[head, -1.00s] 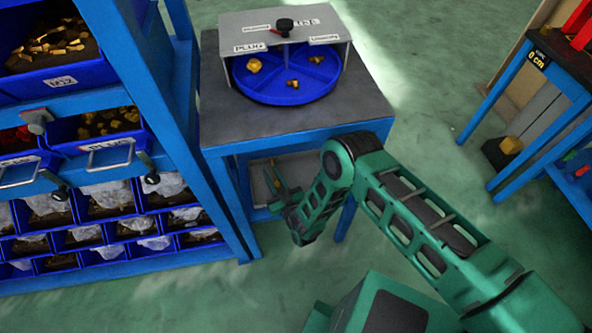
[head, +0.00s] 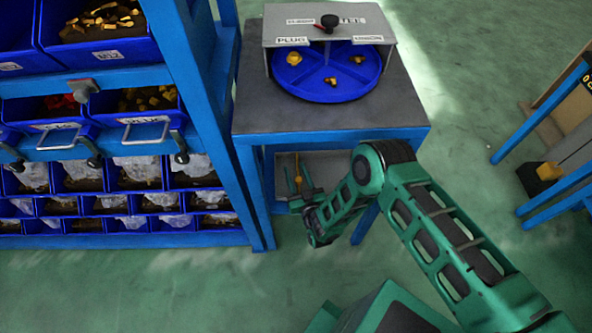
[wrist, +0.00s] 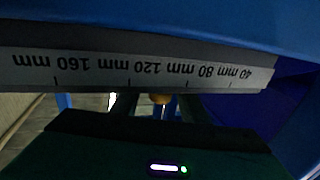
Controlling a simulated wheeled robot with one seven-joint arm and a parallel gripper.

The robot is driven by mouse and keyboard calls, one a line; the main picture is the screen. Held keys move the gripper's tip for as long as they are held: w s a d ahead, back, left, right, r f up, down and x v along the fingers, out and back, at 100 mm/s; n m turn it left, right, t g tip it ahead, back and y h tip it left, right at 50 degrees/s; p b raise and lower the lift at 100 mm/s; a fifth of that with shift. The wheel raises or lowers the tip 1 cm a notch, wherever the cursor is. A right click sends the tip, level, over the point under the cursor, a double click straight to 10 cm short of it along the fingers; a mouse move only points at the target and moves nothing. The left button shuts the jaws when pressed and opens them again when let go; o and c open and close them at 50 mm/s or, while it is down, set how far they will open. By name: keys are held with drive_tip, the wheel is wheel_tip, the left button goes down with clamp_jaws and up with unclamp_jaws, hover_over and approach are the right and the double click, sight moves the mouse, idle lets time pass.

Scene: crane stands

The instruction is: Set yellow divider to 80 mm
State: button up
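A small yellow-orange piece, likely the divider's knob, shows in the wrist view (wrist: 160,98) and as a thin upright yellow part in the head view (head: 297,170). It stands at the grey tray (head: 325,165) under the table. A pale scale strip (wrist: 140,72) reads upside down from 40 mm at right to 160 mm at left. The yellow piece appears below the strip, between the 80 and 120 marks. My gripper (wrist: 160,108) is open, with one finger on either side of the yellow piece. Contact cannot be told. The rest of the divider is hidden.
The grey-topped table (head: 410,105) carries a blue round dish (head: 325,92) under a grey hood. Its blue front rail (head: 330,140) lies above my gripper. A blue rack (head: 215,110) with bins stands close on the left.

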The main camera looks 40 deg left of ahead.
drive_tip(key=v, duration=1)
drive_tip(key=shift+a, duration=0.1)
